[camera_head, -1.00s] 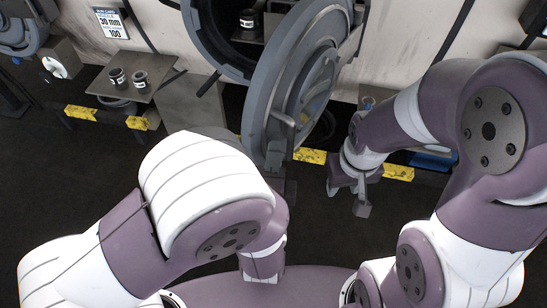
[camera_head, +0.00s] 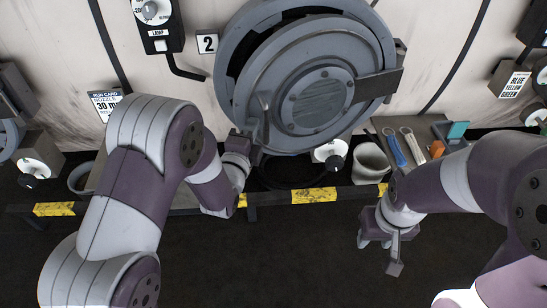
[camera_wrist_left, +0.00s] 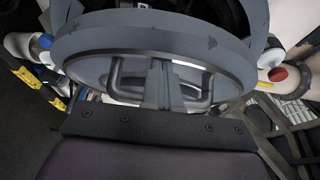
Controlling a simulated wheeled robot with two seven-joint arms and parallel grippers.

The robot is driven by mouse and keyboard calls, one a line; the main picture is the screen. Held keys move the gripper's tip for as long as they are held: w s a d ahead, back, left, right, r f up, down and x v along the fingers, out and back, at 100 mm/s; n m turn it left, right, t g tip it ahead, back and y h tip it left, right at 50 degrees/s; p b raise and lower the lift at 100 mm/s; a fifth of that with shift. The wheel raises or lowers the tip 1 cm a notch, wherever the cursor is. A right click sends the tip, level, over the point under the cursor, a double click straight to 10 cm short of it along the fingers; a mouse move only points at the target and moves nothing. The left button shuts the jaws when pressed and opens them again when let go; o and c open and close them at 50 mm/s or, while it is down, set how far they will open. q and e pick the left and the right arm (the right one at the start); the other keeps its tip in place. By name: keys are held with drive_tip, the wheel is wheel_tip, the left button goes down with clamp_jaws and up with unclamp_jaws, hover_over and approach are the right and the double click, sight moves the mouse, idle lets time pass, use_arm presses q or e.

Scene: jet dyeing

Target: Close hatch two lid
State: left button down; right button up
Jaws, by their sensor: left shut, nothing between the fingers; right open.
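The hatch two lid (camera_head: 318,92), a round grey disc with a raised centre and handles, stands in front of its ring (camera_head: 232,62) beside the "2" label in the head view. A dark gap shows along its upper left, so it is partly open. My left gripper (camera_head: 246,146) is at the lid's lower left edge, shut and empty; I cannot tell if it touches. The left wrist view shows the lid's rim (camera_wrist_left: 150,36) and handles close ahead. My right gripper (camera_head: 381,244) is open and empty, below and right of the lid, away from it.
A ledge with yellow-black strips (camera_head: 313,196) runs below the hatch. A grey cup (camera_head: 370,163), wrenches (camera_head: 413,147) and small coloured items lie on the right part of the bench. The dark floor in front is clear.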

use_arm(q)
drive_tip(key=w+a+b, duration=0.2)
drive_tip(key=w+a, duration=0.2)
drive_tip(key=w, duration=0.5)
drive_tip(key=shift+w+a+b, duration=0.15)
drive_tip(key=shift+w+b, duration=0.05)
drive_tip(key=shift+b, duration=0.15)
drive_tip(key=shift+f, duration=0.1)
